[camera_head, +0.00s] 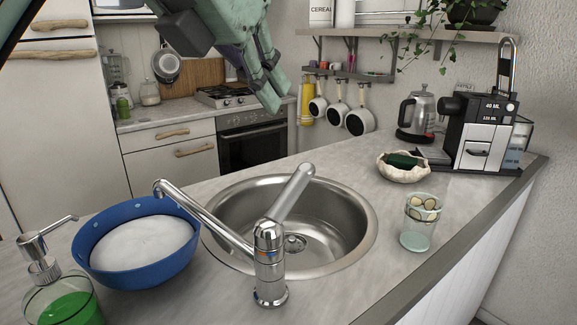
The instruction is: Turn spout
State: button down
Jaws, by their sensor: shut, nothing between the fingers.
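The chrome tap (269,265) stands upright on the counter at the front edge of the round steel sink. Its spout (205,215) points up and to the left, and its tip is above the blue bowl (150,262), outside the sink. The tap's lever (291,193) tilts up to the right over the basin. The round sink (345,225) looks empty, with the drain showing at its bottom. My gripper (272,95) hangs in the air at the top middle, beyond and above the sink, apart from the tap. It is shut and holds nothing.
A soap dispenser with green liquid (62,299) stands at the lower left. A glass with lemon slices (420,222), a pale bowl with a green sponge (403,166), a kettle (417,115) and a coffee machine (480,130) stand on the right. The air above the sink is free.

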aim_at(161, 186)
jog(key=k+l, duration=0.8)
